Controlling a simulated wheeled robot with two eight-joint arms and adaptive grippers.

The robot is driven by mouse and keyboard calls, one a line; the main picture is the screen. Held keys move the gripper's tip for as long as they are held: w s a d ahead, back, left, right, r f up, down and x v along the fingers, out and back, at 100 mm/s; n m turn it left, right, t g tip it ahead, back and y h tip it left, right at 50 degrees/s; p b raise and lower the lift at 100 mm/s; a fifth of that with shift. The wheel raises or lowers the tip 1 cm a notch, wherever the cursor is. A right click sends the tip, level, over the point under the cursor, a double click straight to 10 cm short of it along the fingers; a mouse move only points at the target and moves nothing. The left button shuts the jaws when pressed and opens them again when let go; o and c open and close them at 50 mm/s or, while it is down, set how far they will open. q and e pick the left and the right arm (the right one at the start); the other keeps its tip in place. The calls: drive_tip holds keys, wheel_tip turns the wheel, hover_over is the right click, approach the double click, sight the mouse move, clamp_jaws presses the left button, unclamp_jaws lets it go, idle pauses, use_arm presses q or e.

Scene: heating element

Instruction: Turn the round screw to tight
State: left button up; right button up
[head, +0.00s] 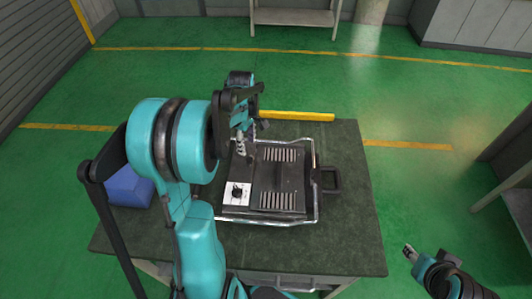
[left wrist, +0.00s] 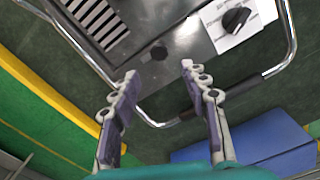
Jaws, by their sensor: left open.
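The heating element (head: 262,187) is a dark flat box with slotted vents in a silvery tube frame; it also shows in the left wrist view (left wrist: 185,45). A small dark round screw (left wrist: 158,54) sits on its top plate in the left wrist view; I cannot make it out clearly in the head view. My left gripper (head: 243,147) is over the back left part of the box. In the left wrist view, its fingers (left wrist: 159,76) are spread and empty, with the screw beyond and between the tips. My right gripper (head: 410,252) is off the table's right side, too small to read.
A black dial on a white plate (head: 237,194) is at the box's front left. A blue box (head: 128,187) stands left on the dark table (head: 345,220). A yellow bar (head: 297,116) lies at the back edge. The table's right side is clear.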

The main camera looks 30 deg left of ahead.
sight(248, 159)
use_arm(q)
drive_tip(key=shift+f, duration=0.45)
wheel_tip(248, 159, down, 7)
drive_tip(key=b, duration=0.2)
drive_tip(key=shift+b, duration=0.35)
clamp_jaws()
